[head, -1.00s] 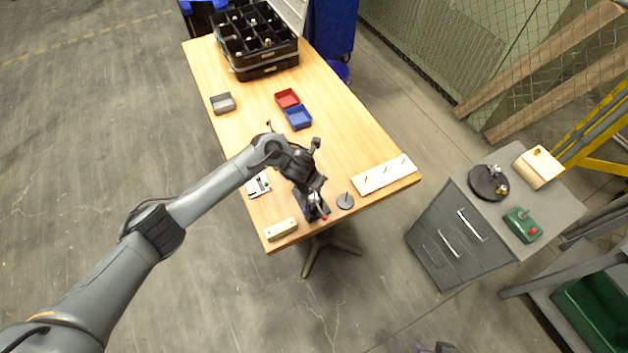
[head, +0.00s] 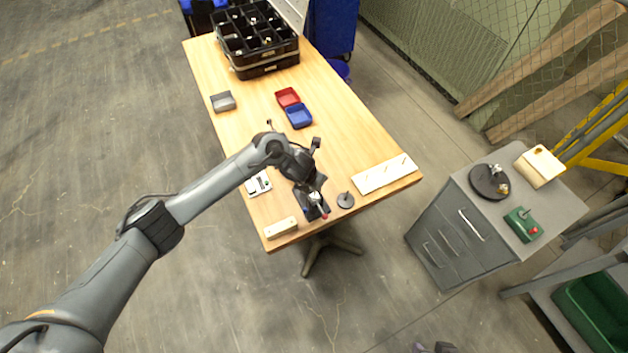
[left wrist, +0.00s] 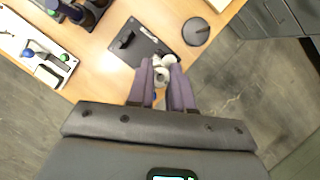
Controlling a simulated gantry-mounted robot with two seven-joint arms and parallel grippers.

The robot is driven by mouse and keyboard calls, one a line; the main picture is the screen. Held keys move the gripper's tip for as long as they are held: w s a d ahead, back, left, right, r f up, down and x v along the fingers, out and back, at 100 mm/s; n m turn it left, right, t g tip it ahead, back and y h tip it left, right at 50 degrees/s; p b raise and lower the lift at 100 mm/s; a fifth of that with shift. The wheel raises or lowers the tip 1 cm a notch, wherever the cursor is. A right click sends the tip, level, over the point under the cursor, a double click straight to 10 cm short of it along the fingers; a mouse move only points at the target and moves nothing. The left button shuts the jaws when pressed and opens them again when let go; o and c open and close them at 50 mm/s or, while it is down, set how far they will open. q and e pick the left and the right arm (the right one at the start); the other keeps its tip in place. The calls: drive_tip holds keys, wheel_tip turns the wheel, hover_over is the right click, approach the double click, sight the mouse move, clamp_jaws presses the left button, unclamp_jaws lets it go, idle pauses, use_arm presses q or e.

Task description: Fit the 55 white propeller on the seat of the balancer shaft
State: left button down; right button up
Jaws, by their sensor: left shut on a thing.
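My left gripper (head: 313,190) is over the near end of the wooden table. In the left wrist view, its purple fingers (left wrist: 161,84) are shut on a small white propeller (left wrist: 163,68). The fingers hide part of the propeller. A dark flat base (left wrist: 133,42) with a black upright piece lies on the table just beyond the fingertips. In the head view, this base (head: 311,211) is partly under the gripper. I cannot make out the balancer shaft's seat clearly. What seem to be my right gripper's tips (head: 436,347) show at the bottom edge of the head view.
A dark round disc with a pin (head: 345,200) stands right of the base. A pale pegged board (head: 384,175) lies beyond it, a cream bar (head: 281,228) near the table corner. Red (head: 287,97) and blue (head: 299,116) trays and a compartment case (head: 265,68) are farther back. A grey cabinet (head: 450,237) stands apart right.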

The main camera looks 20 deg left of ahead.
use_arm(q)
drive_tip(key=shift+f+b, duration=0.35)
idle(0.3)
drive_tip(key=shift+f+b, duration=0.3)
drive_tip(key=shift+f+b, duration=0.3)
idle(0.4)
drive_tip(key=shift+f+b, duration=0.3)
drive_tip(key=shift+f, duration=0.05)
drive_tip(key=shift+f, duration=0.3)
idle(0.4)
drive_tip(key=shift+f+b, duration=0.45)
drive_tip(key=shift+b, duration=0.25)
drive_tip(key=shift+f+b, duration=0.6)
drive_tip(key=shift+f, duration=0.1)
drive_tip(key=c, duration=0.9)
unclamp_jaws()
drive_tip(key=shift+c, duration=0.2)
